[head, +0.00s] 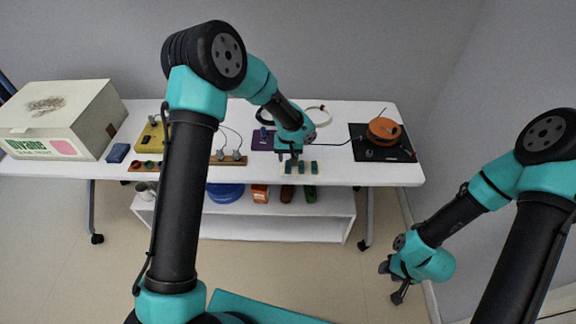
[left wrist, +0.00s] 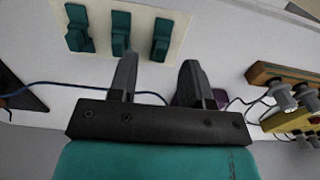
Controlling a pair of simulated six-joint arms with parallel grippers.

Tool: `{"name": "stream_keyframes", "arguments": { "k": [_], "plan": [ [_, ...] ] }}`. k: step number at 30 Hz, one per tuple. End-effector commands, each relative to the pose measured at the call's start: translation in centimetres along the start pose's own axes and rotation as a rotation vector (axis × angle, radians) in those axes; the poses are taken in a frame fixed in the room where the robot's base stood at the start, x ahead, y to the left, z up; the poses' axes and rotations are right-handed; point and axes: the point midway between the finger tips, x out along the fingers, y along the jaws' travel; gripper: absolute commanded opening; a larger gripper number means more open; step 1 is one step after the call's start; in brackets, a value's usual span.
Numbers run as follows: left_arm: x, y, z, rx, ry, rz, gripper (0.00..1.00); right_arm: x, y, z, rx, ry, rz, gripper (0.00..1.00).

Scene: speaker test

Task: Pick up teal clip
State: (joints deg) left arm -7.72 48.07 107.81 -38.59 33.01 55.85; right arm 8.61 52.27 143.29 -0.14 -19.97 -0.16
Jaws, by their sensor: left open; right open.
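Three teal clips stand in a row on a cream board (left wrist: 100,38) near the table's front edge. In the left wrist view they are a left clip (left wrist: 77,27), a middle clip (left wrist: 121,34) and a right clip (left wrist: 161,40). In the head view the row also shows, with its middle clip (head: 301,168) in plain sight. My left gripper (head: 289,157) is open and empty, just behind the row in the head view. Its two fingers are apart in the left wrist view (left wrist: 158,76), short of the clips. My right gripper (head: 391,284) is open and empty, off the table at the right.
A wooden strip with grey plugs (head: 229,160) lies left of the clips. A purple pad (head: 262,140) and a blue cable lie behind them. A black board with an orange reel (head: 384,129) is at the right. A large box (head: 62,120) fills the left end.

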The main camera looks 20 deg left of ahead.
Motion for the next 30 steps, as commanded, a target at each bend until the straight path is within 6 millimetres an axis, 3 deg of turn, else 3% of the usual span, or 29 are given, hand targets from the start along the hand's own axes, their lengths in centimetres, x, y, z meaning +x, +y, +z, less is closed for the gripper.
{"name": "stream_keyframes", "arguments": {
  "k": [14,30],
  "plan": [
    [4.9,-0.3,-0.7,0.0,-0.002,-0.001,0.45,0.0,0.0,0.0,0.0,0.0,0.0,0.43],
    [5.2,-0.3,-0.7,0.0,0.0,0.0,0.44,0.0,0.0,0.0,0.0,0.0,0.0,0.43]
  ]
}}
